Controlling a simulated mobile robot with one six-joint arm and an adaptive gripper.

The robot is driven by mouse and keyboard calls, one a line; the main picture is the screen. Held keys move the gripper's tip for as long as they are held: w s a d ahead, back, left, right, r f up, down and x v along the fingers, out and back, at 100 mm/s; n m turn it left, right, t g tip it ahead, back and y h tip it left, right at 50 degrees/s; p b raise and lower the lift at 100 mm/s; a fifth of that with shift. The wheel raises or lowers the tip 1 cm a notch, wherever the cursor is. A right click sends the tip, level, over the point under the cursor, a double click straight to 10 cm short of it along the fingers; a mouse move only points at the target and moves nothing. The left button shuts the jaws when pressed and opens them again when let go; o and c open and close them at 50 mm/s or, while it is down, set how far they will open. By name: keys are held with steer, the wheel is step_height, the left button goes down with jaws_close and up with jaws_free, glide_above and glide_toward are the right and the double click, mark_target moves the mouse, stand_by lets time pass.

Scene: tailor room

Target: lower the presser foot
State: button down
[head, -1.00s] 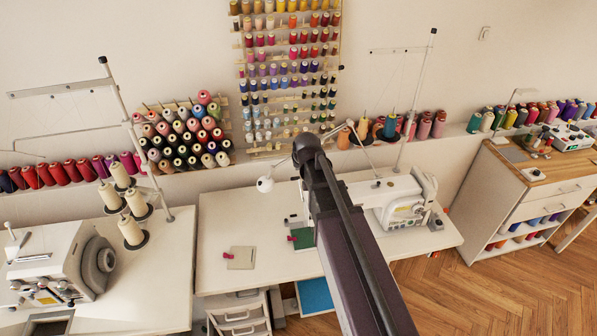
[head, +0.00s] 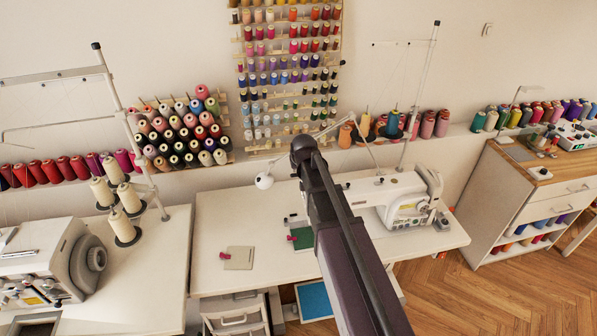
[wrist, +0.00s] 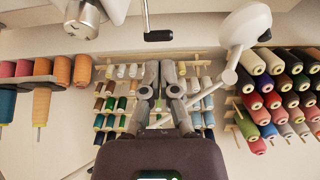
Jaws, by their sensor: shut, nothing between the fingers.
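The white sewing machine (head: 405,196) stands on the middle table (head: 215,215), right of my arm. Its left, needle end is largely hidden behind my arm in the head view, and I cannot make out the presser foot. In the wrist view, which looks upside down, a round metal machine part (wrist: 82,16) shows at top left. A dark lever on a thin rod (wrist: 158,36) hangs at top centre; I cannot tell for certain what it belongs to. My gripper (wrist: 161,66) is shut and empty, apart from the lever in the picture. The head view does not show the gripper clearly.
A white lamp head (wrist: 247,24) with a jointed arm is close by in the wrist view. Green cloth (head: 302,239) lies by the machine. Another machine (head: 55,262) and thread cones (head: 130,198) stand left. Spool racks (head: 288,75) cover the wall.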

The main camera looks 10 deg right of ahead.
mark_target(295, 175)
steer(key=b+x, duration=0.3)
steer(key=x, duration=0.2)
steer(key=shift+r, duration=0.1)
steer(key=shift+w+f+b, duration=0.4)
steer(key=shift+b, duration=0.25)
